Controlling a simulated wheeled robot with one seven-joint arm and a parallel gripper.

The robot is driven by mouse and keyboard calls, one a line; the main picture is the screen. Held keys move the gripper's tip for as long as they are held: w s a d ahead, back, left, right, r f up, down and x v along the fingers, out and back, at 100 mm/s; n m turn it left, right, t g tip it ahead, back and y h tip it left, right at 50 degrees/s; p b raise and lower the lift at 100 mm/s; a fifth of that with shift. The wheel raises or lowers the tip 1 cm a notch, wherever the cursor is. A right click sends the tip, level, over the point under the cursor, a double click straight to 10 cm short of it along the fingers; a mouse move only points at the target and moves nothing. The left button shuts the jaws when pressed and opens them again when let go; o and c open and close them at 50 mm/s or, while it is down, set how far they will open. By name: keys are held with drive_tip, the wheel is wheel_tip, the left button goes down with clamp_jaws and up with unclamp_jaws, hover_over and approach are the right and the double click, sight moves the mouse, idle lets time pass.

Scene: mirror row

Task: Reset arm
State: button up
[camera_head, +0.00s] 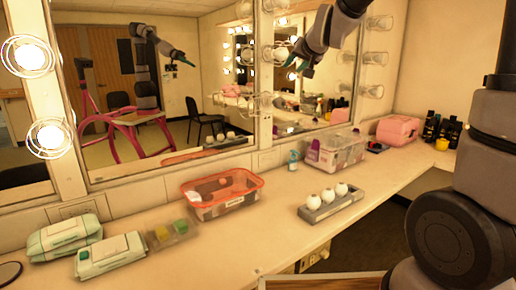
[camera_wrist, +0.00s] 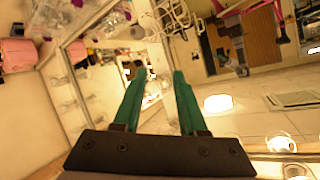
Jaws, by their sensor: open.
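My gripper (camera_head: 298,66) is raised in front of the mirrors, high above the counter, in the upper middle of the head view. Its green fingers point down and to the left. In the wrist view the two green fingers of my gripper (camera_wrist: 158,84) stand apart with nothing between them. Mirror and room show tilted beyond them. My arm comes in from the right side of the head view.
The counter (camera_head: 250,235) holds wipe packs (camera_head: 110,256), a red-rimmed clear bin (camera_head: 222,192), a grey tray (camera_head: 333,206) with white round-topped items, a clear box (camera_head: 338,150) and a pink case (camera_head: 398,130). Lit bulbs (camera_head: 28,56) line the mirror frame. The front counter middle is clear.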

drive_tip(key=s+d+f+g, duration=0.1)
drive_tip(key=s+d, duration=0.3)
drive_tip(key=s, duration=0.6)
drive_tip(key=s+d+f+m+g, duration=0.1)
drive_tip(key=s+d, duration=0.4)
drive_tip(key=s, duration=0.5)
drive_tip(key=s+d+f+m+g+h, duration=0.1)
drive_tip(key=s+d+f+g, duration=0.2)
drive_tip(key=s, duration=0.6)
drive_tip(key=shift+s+d+g, duration=0.4)
drive_tip(key=shift+d, duration=0.3)
